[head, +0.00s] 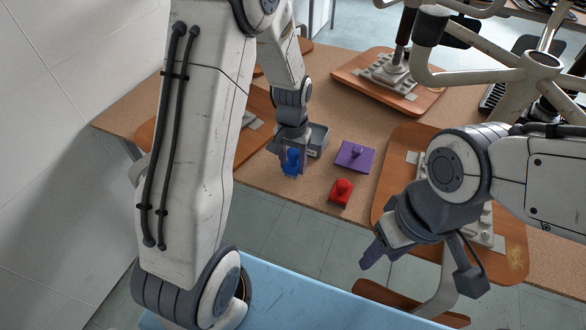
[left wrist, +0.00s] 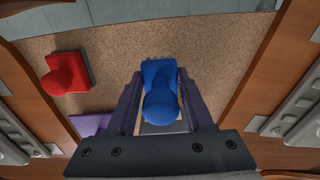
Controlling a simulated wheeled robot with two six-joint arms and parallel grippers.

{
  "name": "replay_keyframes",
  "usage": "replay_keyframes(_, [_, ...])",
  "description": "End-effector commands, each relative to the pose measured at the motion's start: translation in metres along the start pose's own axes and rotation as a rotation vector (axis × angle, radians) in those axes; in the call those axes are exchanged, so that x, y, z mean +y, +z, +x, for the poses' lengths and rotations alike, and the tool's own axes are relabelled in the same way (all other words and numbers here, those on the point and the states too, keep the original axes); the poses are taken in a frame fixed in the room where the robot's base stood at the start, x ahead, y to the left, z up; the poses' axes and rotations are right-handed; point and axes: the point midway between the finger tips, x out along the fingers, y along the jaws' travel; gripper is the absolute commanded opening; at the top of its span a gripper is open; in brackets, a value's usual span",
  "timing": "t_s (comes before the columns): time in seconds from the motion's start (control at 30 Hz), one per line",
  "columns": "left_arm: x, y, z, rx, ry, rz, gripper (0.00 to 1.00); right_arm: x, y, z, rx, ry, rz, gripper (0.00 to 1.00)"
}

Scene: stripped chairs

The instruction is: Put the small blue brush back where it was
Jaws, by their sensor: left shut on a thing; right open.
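The small blue brush (head: 292,163) has a round knob on a blocky base. My left gripper (head: 291,148) points down over the cork-coloured board and is shut on the brush. In the left wrist view the blue brush (left wrist: 160,76) sits between the two purple fingers of the left gripper (left wrist: 160,88). I cannot tell whether its base touches the board. My right gripper (head: 380,253) is open and empty, at the lower right, apart from the brushes.
Wooden chair panels (head: 387,82) lie around the cork-coloured board (head: 290,197). Bare board separates blue and red.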

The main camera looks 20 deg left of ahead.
Motion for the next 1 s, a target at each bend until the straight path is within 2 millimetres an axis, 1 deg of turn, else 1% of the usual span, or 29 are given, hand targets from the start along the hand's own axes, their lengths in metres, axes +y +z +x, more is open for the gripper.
replay_keyframes(0.03, [0.0,0.002,0.01,-0.006,0.0,0.0,0.07,0.0,0.0,0.0,0.0,0.0,0.0,0.5])
replay_keyframes(0.1, [0.0,0.001,0.02,-0.005,0.0,0.0,0.07,0.0,0.0,0.0,0.0,0.0,0.0,0.5])
replay_keyframes(0.2, [0.001,0.001,0.027,-0.002,0.0,0.0,0.07,0.0,0.0,0.0,0.0,0.0,0.0,0.5])
replay_keyframes(0.47, [0.001,0.001,0.028,-0.001,0.0,0.0,0.07,0.0,0.0,0.0,0.0,0.0,0.0,0.5])
replay_keyframes(0.57, [0.001,0.001,0.031,-0.001,0.0,0.0,0.07,0.0,0.0,0.002,0.0,0.0,0.0,0.5])
replay_keyframes(0.6, [0.001,0.001,0.031,-0.001,0.0,0.0,0.59,0.0,0.0,0.002,0.0,0.0,0.0,0.5])
replay_keyframes(0.67, [0.001,0.001,0.03,-0.001,0.0,0.0,0.82,0.0,0.0,0.001,0.0,0.0,0.0,0.5])
replay_keyframes(1.0, [0.001,0.001,0.028,-0.001,0.0,0.0,0.82,0.0,0.0,0.0,0.0,0.0,0.0,0.5])
